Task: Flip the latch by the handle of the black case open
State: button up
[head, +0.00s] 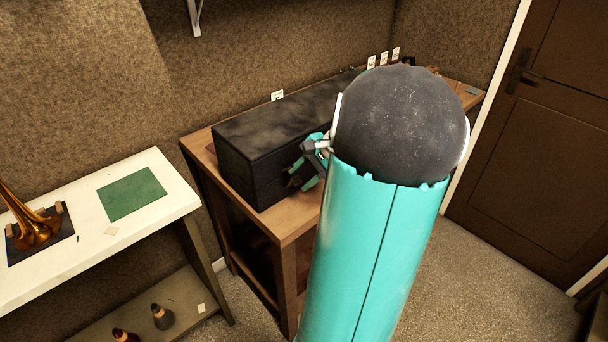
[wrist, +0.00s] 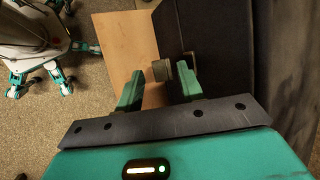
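The black case (head: 285,115) lies closed and long on the wooden bench in the head view. Its dark side fills the upper right of the wrist view (wrist: 222,40). My gripper (head: 300,175) is at the case's front face, near its left end. In the wrist view my gripper (wrist: 158,80) is open, its two teal fingers spread. A small brownish fitting (wrist: 161,70), perhaps the latch or part of the handle, shows between and just beyond the fingertips. I cannot tell whether a finger touches it. My arm hides the right part of the case's front in the head view.
The wooden bench (head: 292,226) has a narrow bare strip in front of the case. A white table (head: 165,205) at left holds a green mat (head: 132,193) and a brass horn bell (head: 38,232). A brown door (head: 540,150) stands at right.

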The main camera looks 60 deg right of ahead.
grip_shut()
jog(key=shift+f, duration=0.1)
jog(key=shift+s+a+f+n+t, duration=0.15)
jog(key=shift+s+f+t, duration=0.2)
jog(key=shift+t, duration=0.3)
jog(key=shift+s+f+n+t, duration=0.15)
jog(key=shift+s+f+t, duration=0.2)
jog(key=shift+t, duration=0.3)
jog(key=shift+s+f+n+t+h, duration=0.4)
jog(key=shift+f+t, duration=0.35)
jog(key=shift+t, duration=0.45)
jog(key=shift+s+a+f+n+t, duration=0.15)
jog(key=shift+f+n+t, duration=0.15)
jog(key=shift+f+t, duration=0.65)
jog(key=shift+s+f+n+t, duration=0.15)
jog(key=shift+f+n+t, duration=0.25)
jog(key=shift+t, duration=0.85)
jog(key=shift+f, duration=0.2)
